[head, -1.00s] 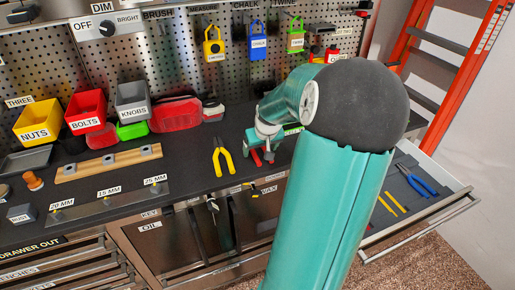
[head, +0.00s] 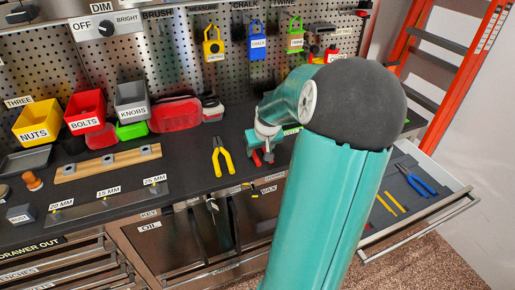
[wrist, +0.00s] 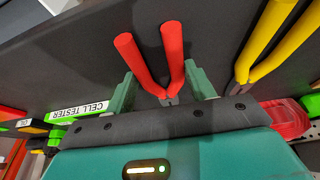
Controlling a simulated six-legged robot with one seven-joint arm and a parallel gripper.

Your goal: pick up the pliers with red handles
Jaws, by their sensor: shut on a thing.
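The pliers with red handles (wrist: 173,55) show in the wrist view, their two red handles pointing away from my gripper (wrist: 166,92). The gripper's green fingers stand on either side of the pliers, near the pivot, and are shut on them. The pliers' jaws are hidden behind the gripper's dark edge. In the head view, a bit of the red handles (head: 256,158) shows at the worktop beneath my gripper (head: 264,140); my arm hides part of that area. I cannot tell whether the pliers touch the worktop.
Yellow-handled pliers (head: 221,158) lie close by on the dark worktop (head: 190,165). A green cell tester (wrist: 85,108) is near the gripper. An open drawer (head: 440,203) at right holds blue-handled pliers (head: 420,185). Nuts, bolts and knobs bins stand at the back left.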

